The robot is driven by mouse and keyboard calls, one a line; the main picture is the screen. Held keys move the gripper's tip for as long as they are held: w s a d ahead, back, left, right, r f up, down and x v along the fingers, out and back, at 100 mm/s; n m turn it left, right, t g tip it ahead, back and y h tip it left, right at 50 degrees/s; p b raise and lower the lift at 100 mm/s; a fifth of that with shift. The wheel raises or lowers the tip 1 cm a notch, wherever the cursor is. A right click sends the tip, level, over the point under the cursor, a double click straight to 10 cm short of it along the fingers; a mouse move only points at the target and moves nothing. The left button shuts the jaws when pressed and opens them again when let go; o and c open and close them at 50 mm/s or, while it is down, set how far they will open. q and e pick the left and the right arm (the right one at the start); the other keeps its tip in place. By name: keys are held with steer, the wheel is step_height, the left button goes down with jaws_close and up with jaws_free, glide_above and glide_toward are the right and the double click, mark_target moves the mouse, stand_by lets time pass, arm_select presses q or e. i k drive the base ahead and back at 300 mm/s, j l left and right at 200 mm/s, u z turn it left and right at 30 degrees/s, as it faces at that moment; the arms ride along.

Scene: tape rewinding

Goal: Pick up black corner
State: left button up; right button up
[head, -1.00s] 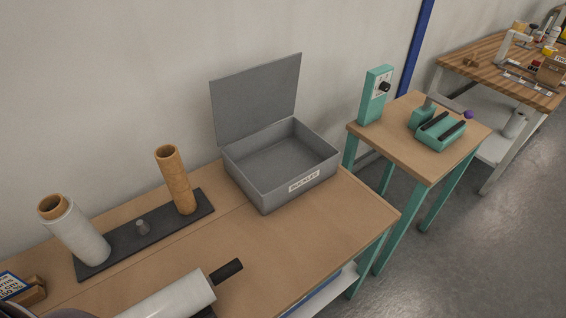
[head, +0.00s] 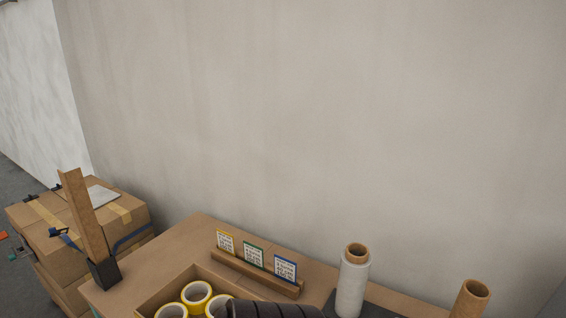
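A black corner-shaped piece (head: 104,274) is at the left end of the near table. It sits around the foot of a tall, slightly tilted brown cardboard post (head: 84,218). Small black pieces also show on the stacked boxes at the left, one at the box edge (head: 29,197), but their exact shape is too small to tell.
Stacked cardboard boxes (head: 130,212) stand left of the table (head: 195,235). A bin with tape rolls (head: 196,294), a card holder (head: 255,274), a white film roll (head: 352,285) and a brown tube (head: 471,299) occupy the table. A dark ridged shape (head: 272,310) covers part of the bin.

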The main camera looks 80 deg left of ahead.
mark_target(31, 200)
steer(key=k+u, duration=0.1)
steer(key=u, duration=1.45)
steer(key=j+u, duration=1.4)
steer(key=i+j+u, duration=0.2)
steer(key=j+u, duration=0.25)
steer(key=i+j+u, duration=0.1)
steer(key=i+j, duration=0.2)
steer(key=j, duration=0.25)
steer(key=i+j+u, duration=0.1)
steer(key=i+j, duration=0.25)
steer(key=j, duration=0.2)
steer(key=i+j+u, duration=0.1)
steer(key=i+j, duration=0.25)
steer(key=j, duration=0.15)
steer(key=i+j, duration=0.2)
steer(key=i, duration=0.15)
